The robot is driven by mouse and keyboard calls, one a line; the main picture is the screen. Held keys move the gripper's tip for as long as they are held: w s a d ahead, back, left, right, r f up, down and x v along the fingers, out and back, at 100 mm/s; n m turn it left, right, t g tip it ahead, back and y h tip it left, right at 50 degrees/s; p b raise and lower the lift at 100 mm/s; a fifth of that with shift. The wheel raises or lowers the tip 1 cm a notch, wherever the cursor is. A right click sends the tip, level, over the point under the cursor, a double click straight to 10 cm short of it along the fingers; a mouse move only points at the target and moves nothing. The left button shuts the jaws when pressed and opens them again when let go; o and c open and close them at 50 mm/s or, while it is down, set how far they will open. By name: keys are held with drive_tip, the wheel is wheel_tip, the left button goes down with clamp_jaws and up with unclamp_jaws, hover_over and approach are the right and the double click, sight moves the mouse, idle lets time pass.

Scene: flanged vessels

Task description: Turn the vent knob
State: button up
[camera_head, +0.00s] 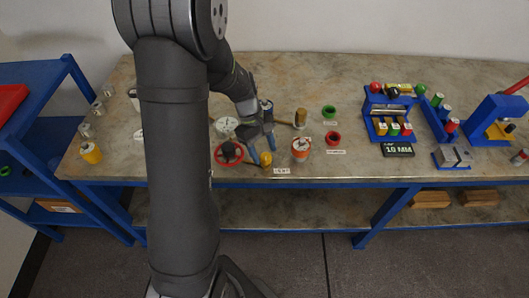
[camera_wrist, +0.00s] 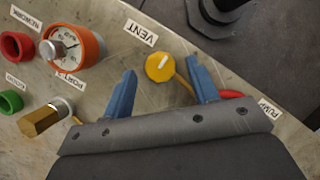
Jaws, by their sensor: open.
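The vent knob (camera_wrist: 161,67) is a round yellow knob with a white pointer mark, beside a "VENT" label (camera_wrist: 140,32) in the wrist view. In the head view the yellow knob (camera_head: 266,159) is near the bench's front edge, just in front of my gripper. My gripper (camera_wrist: 160,90) has two blue fingers spread apart, one on each side of the knob in the picture. It is open and empty. The knob shows between the fingertips, but I cannot tell how far above it they are. A yellow line runs from the knob toward the right finger.
An orange-rimmed gauge (camera_wrist: 73,45) and a brass hex fitting (camera_wrist: 45,117) stand left of the knob in the wrist view. A red-flanged vessel (camera_head: 229,153) is close left in the head view. Red (camera_head: 333,138) and green rings (camera_head: 329,112) lie to the right.

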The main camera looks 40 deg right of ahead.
drive_tip(key=shift+x, duration=0.75)
drive_tip(key=c, duration=1)
